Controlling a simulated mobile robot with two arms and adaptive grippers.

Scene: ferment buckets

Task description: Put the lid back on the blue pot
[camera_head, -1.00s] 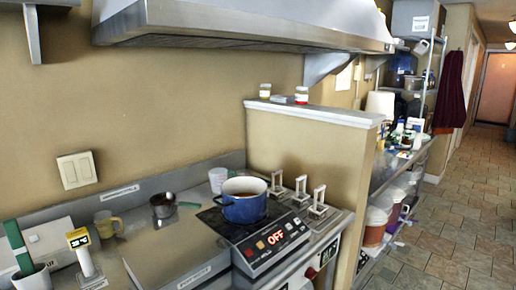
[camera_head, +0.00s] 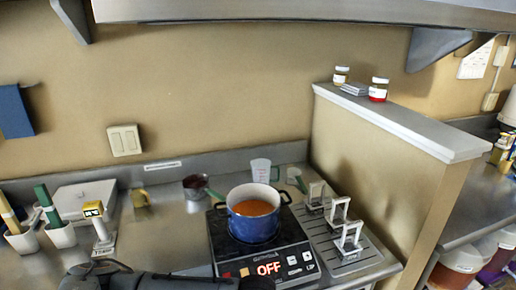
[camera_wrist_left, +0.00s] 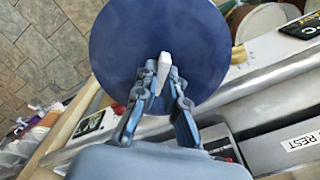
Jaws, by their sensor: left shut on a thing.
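The blue pot (camera_head: 254,226) stands uncovered on the black induction cooktop (camera_head: 290,252), with orange-brown liquid inside. In the left wrist view, my left gripper (camera_wrist_left: 162,88) is shut on the pale handle of the round blue lid (camera_wrist_left: 120,42). The lid is held off the surfaces. In the head view, part of my left arm shows low at the bottom edge, in front of the cooktop; its fingers and the lid cannot be made out there. My right gripper is in neither view.
The cooktop display reads OFF. Metal stands (camera_head: 340,212) are right of the pot, beside a low partition wall (camera_head: 385,150). A measuring cup (camera_head: 261,169) and a small dark pan (camera_head: 195,187) sit behind. White holders (camera_head: 62,236) and a yellow-topped device (camera_head: 98,222) stand left.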

